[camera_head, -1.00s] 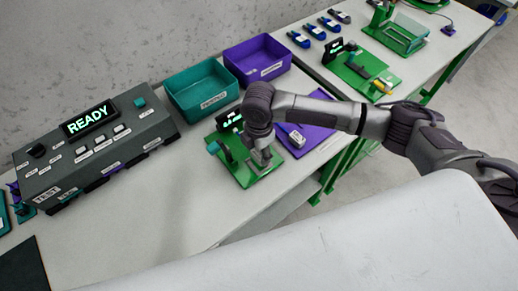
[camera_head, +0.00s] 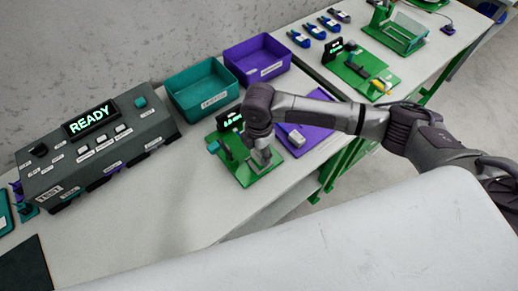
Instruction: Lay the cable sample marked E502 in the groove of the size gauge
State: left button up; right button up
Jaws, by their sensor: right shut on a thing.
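My right gripper (camera_head: 262,157) points down over a green bench device (camera_head: 245,178) with a small lit display (camera_head: 230,120), which looks like the size gauge. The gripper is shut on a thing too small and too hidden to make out. The wrist and fingers cover much of the device, so its groove does not show. I cannot read the mark E502 anywhere. My left gripper is not in view.
A purple mat (camera_head: 318,133) with a white labelled block (camera_head: 296,138) lies right of the device. A teal bin (camera_head: 203,90) and a purple bin (camera_head: 258,62) stand behind. A grey tester (camera_head: 95,150) reads READY. Bench between tester and device is clear.

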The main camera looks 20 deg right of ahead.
jog(key=shift+p, duration=0.45)
dwell(0.3)
jog(key=shift+f+b, duration=0.5)
jog(key=shift+f, duration=1)
dwell(1.1)
jog(key=o, duration=1.3)
jog(key=shift+c, duration=0.2)
jog(key=shift+r, duration=0.1)
notch_tip(320, 180, up, 8)
jog(key=p, duration=0.8)
jog(key=shift+p, duration=0.3)
